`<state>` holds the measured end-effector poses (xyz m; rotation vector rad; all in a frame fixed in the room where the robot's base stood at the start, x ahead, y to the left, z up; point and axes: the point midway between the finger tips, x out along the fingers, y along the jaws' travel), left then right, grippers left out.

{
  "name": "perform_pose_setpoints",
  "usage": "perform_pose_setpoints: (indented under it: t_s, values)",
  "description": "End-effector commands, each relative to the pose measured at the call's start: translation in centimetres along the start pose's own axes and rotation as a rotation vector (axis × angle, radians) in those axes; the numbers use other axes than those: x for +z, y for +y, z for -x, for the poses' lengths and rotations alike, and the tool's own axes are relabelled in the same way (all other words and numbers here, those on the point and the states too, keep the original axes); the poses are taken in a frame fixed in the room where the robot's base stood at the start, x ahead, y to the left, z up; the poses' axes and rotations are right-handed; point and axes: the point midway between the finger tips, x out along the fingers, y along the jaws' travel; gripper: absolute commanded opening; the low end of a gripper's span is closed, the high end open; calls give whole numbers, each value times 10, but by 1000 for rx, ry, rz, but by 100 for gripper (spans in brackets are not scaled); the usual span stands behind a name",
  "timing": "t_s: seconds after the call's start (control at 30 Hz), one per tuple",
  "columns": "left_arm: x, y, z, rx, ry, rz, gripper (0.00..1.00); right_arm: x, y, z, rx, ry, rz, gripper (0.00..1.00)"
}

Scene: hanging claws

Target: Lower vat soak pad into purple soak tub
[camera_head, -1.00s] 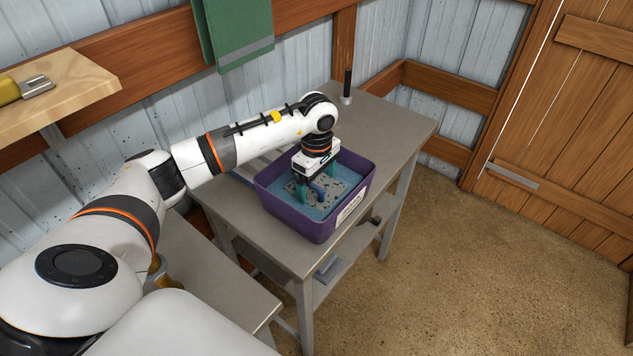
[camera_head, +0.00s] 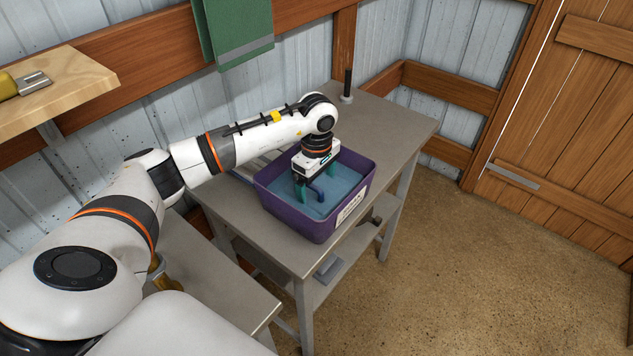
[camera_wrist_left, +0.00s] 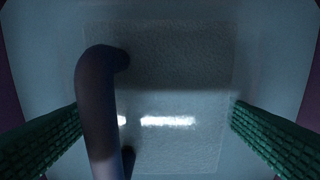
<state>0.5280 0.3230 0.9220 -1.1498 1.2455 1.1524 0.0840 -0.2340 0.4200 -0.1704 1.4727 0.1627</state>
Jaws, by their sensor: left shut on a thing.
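The purple soak tub (camera_head: 288,217) stands on the grey table and holds blue liquid (camera_head: 343,190). My left gripper (camera_head: 315,184) points down inside the tub, its green fingers reaching to the liquid. In the left wrist view the pale rectangular vat soak pad (camera_wrist_left: 185,75) lies between the two widely spaced fingers, with its curved blue handle (camera_wrist_left: 97,115) standing up. The handle also shows in the head view (camera_head: 318,191). The gripper is shut on the pad. In the head view the pad's speckled face is hidden under the liquid. My right gripper is not in view.
The grey table (camera_head: 385,120) has free room behind and right of the tub. A black upright rod (camera_head: 347,85) stands at its back edge. A wooden shelf (camera_head: 70,80) and a green cloth (camera_head: 232,30) are on the wall at left.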

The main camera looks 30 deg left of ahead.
Motion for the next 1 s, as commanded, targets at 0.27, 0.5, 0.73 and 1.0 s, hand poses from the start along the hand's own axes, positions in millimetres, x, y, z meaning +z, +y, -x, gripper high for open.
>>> perform_pose_setpoints:
  t_s: [0.27, 0.5, 0.73, 1.0]
  values:
    - [0, 0, -8, 0, 0, 1, 67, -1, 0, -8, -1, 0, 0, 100]
    - [0, 0, -14, -1, 0, 1, 67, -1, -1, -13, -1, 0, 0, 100]
    - [0, 0, -20, -1, 0, 1, 67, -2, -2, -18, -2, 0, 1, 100]
    - [0, 0, -24, -1, 0, 1, 95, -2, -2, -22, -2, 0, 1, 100]
